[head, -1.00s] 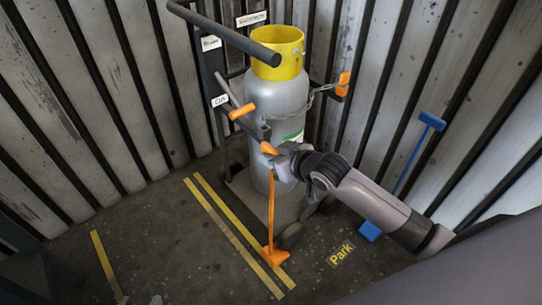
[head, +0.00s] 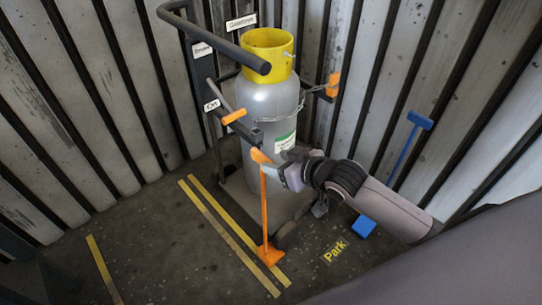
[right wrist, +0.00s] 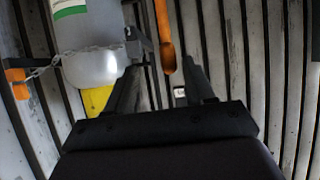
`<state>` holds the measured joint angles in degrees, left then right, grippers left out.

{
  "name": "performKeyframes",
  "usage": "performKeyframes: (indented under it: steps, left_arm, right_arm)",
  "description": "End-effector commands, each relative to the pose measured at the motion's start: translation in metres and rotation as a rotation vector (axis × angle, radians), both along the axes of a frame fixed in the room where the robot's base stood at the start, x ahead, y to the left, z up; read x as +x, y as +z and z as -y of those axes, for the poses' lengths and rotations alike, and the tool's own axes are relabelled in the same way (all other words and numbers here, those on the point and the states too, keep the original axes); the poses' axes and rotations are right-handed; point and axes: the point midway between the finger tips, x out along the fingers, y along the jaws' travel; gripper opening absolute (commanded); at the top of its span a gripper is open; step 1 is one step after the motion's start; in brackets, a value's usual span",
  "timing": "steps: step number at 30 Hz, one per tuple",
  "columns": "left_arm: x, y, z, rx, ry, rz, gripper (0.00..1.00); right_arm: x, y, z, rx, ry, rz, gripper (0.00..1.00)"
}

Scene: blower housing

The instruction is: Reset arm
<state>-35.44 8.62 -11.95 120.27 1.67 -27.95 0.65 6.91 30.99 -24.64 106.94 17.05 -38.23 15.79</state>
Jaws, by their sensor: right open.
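My right gripper (head: 270,172) is open beside the upper end of an upright orange rod (head: 264,208) in the head view. In the right wrist view its two dark fingers (right wrist: 160,92) point toward an orange handle (right wrist: 163,35), whose rounded end shows just past the gap between them. I cannot tell whether they touch. Behind stands a grey gas cylinder (head: 262,105) with a yellow collar (head: 268,44), chained on a dark trolley (head: 190,62). The cylinder also shows in the right wrist view (right wrist: 92,45). My left gripper is out of view.
A blue T-handled rod (head: 405,150) leans at the ribbed wall on the right.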

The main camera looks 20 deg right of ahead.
Motion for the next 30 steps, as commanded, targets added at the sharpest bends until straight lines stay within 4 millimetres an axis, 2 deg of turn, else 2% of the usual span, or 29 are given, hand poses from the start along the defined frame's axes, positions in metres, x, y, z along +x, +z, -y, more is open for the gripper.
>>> performKeyframes:
  steps: [3, 8, 11, 14, 17, 22, 30]
  left_arm:
    - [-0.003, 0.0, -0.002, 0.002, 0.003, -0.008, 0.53]
    - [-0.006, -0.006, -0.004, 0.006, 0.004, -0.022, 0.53]
    - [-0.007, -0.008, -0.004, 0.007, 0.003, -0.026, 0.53]
    - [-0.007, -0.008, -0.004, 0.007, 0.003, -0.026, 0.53]
    - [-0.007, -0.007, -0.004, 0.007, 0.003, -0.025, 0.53]
    - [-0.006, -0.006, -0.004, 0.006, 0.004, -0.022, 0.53]
    - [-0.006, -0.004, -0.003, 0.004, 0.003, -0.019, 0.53]
  right_arm:
    - [-0.008, 0.006, 0.003, 0.0, -0.001, 0.001, 0.53]
    - [-0.012, 0.007, 0.004, 0.0, -0.001, 0.001, 0.53]
    - [-0.015, 0.004, 0.002, 0.003, 0.001, -0.001, 0.53]
    - [-0.025, -0.005, -0.004, 0.011, 0.005, -0.01, 0.53]
    - [-0.046, -0.021, -0.014, 0.027, 0.007, -0.023, 0.53]
    - [-0.095, -0.051, -0.028, 0.05, -0.01, -0.053, 0.53]
    - [-0.168, -0.083, -0.031, 0.035, -0.075, -0.104, 0.53]
